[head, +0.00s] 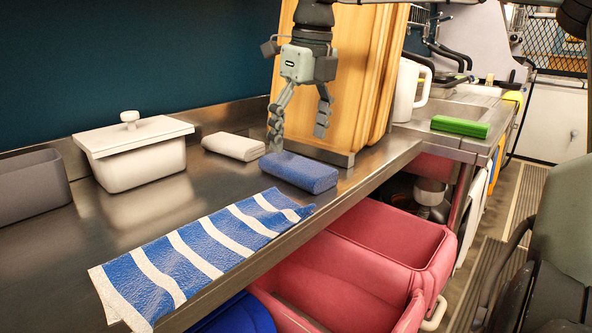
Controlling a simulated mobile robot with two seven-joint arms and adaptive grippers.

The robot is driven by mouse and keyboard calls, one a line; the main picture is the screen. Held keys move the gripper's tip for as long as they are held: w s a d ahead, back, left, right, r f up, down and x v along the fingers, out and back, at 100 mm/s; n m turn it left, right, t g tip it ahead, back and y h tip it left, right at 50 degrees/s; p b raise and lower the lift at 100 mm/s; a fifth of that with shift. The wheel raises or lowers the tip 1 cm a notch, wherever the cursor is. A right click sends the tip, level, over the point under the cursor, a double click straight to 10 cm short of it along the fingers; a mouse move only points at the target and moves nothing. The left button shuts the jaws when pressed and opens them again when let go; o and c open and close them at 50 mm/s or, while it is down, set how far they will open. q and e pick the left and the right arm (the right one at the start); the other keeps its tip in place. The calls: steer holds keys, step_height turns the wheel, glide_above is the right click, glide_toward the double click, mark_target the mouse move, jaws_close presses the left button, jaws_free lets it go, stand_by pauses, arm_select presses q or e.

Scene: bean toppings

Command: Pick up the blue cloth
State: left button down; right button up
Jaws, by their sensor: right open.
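A solid blue folded cloth (299,172) lies on the steel counter, near its front edge. My right gripper (297,140) points down just above and behind the blue cloth. Its fingers are spread apart with nothing between them. The left fingertip is close to the cloth's back edge; I cannot tell whether it touches. My left gripper is not in view.
A white folded cloth (233,146) lies left of the blue one. A blue-and-white striped cloth (205,251) lies flat in front, overhanging the counter edge. A white lidded box (140,165), a grey bin (28,188) and wooden boards (355,85) stand behind. Red bins (395,238) sit below.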

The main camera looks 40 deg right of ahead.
mark_target(296, 163)
steer(key=f, duration=0.2)
steer(key=w+f, duration=0.1)
steer(key=f, duration=0.1)
steer(key=shift+d+f, duration=0.15)
steer(key=shift+f, duration=0.1)
steer(key=c, duration=1.2)
step_height(296, 163, up, 10)
steer(key=shift+r+p, duration=0.1)
steer(key=shift+p, duration=0.2)
